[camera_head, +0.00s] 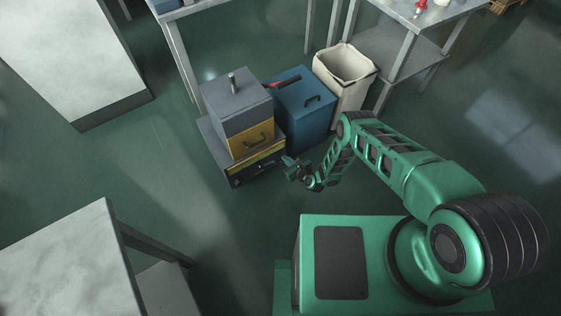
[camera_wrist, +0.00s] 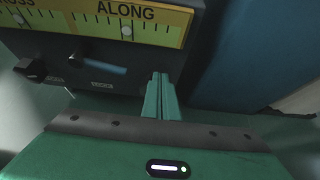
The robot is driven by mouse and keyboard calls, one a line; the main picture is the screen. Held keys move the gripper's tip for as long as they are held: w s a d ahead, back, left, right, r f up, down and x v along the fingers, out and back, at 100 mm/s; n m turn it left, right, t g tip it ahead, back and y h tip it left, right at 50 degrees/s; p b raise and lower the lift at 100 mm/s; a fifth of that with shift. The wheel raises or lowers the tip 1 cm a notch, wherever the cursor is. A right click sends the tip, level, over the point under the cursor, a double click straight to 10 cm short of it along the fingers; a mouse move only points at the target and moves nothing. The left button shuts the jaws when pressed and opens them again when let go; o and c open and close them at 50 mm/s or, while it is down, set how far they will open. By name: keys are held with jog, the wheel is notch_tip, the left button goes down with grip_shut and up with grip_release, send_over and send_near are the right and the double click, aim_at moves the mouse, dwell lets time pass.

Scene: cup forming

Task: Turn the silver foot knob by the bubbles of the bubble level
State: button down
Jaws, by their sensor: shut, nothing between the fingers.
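The bubble level is a yellow strip of two scales on the front of a dark box. In the wrist view, the ALONG scale (camera_wrist: 150,22) has a pale bubble near its middle. The CROSS scale (camera_wrist: 38,14) is cut off at the left edge, with a pale bubble in it. I cannot tell which knob is silver. My gripper (camera_wrist: 161,82) is shut and empty, right of the knobs; it also shows in the head view (camera_head: 291,163), at the box's front right.
A grey and yellow box (camera_head: 245,105) with a silver post on top stands on the dark box (camera_head: 265,168). A blue box (camera_head: 303,108) and a cream bin (camera_head: 345,68) stand to the right. Tables stand around; the floor left of the boxes is clear.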

jog(key=shift+d+r, duration=0.1)
jog(key=shift+r, duration=0.25)
jog(key=shift+s+d, duration=0.55)
jog(key=shift+s, duration=0.25)
jog(key=shift+s+d, duration=0.5)
jog(key=shift+s, duration=0.35)
jog(key=shift+s+d, duration=0.55)
jog(key=shift+s, duration=0.25)
